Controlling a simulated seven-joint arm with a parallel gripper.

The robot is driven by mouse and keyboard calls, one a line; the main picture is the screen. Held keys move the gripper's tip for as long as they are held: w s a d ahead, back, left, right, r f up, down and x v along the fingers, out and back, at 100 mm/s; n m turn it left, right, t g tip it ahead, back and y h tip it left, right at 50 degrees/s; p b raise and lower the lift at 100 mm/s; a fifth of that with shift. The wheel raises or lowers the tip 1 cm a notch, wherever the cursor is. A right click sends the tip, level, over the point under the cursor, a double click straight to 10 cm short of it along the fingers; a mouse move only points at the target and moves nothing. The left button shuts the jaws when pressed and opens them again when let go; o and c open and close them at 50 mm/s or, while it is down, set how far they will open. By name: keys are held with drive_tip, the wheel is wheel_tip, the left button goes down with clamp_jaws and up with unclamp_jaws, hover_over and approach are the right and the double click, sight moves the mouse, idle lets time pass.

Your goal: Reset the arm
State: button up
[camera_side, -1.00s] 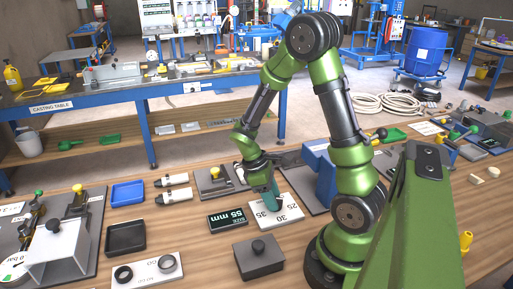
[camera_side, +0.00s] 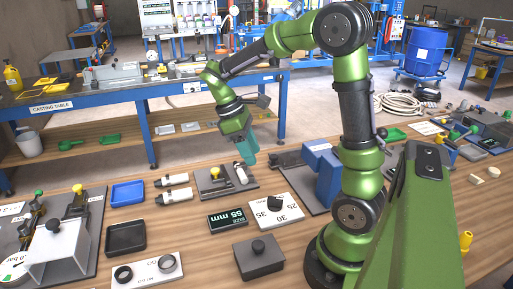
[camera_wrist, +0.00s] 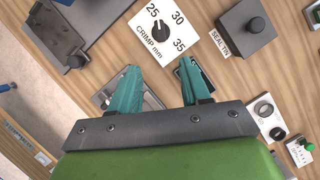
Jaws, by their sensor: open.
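My green arm is raised above the wooden bench. My gripper (camera_side: 247,150) has teal fingers pointing down and hangs in the air behind the dial plate, clear of the bench. In the wrist view my gripper (camera_wrist: 160,88) shows its two fingers well apart with nothing between them. The white dial plate (camera_side: 286,216), marked 25, 30 and 35, lies on the bench with a black knob (camera_side: 274,203) on it. The wrist view shows the plate, labelled "CRIMP mm" (camera_wrist: 143,42), beyond my fingertips.
A grey block with a knob (camera_side: 259,257), a "55 mm" display (camera_side: 228,219), a blue tray (camera_side: 128,193) and a black tray (camera_side: 125,237) stand on the bench. A blue fixture (camera_side: 322,172) stands near my arm. A metal fixture (camera_side: 222,184) lies below my gripper.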

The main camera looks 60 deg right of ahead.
drive_tip(key=shift+w+a+r, duration=0.1)
drive_tip(key=shift+w+r, duration=0.1)
drive_tip(key=shift+r, duration=0.3)
